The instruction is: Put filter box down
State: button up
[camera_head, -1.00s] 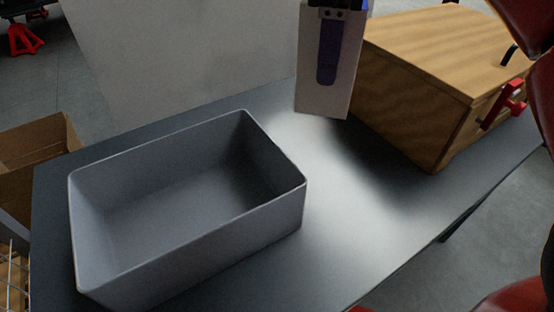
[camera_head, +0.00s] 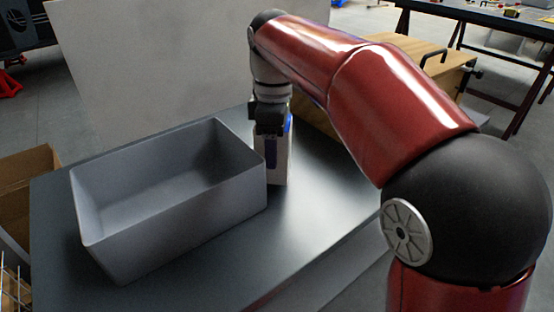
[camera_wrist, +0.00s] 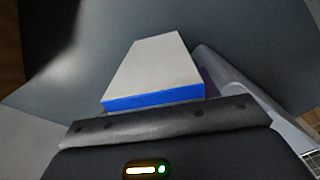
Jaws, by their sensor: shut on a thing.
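The filter box (camera_head: 282,168) is white with blue parts and stands upright just right of the grey bin in the head view. Its lower end is close to the grey table top (camera_head: 325,205); I cannot tell for sure whether it touches. My gripper (camera_head: 270,128) points down and is shut on the box's upper part. In the wrist view, the white face and blue edge of the filter box (camera_wrist: 155,68) extend beyond my dark gripper (camera_wrist: 165,118). Part of the box is hidden behind the gripper.
The empty open grey bin (camera_head: 160,222) stands left of the box, very near it. A wooden box (camera_head: 312,122) is behind on the right, partly hidden by my red arm. Bare table lies in front and to the right. A cardboard box (camera_head: 28,180) is at far left.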

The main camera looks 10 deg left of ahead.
notch_tip(320, 180, down, 3)
jog(key=shift+r+b, duration=0.1)
jog(key=shift+b, duration=0.6)
jog(key=shift+r, duration=0.15)
jog(key=o, duration=1)
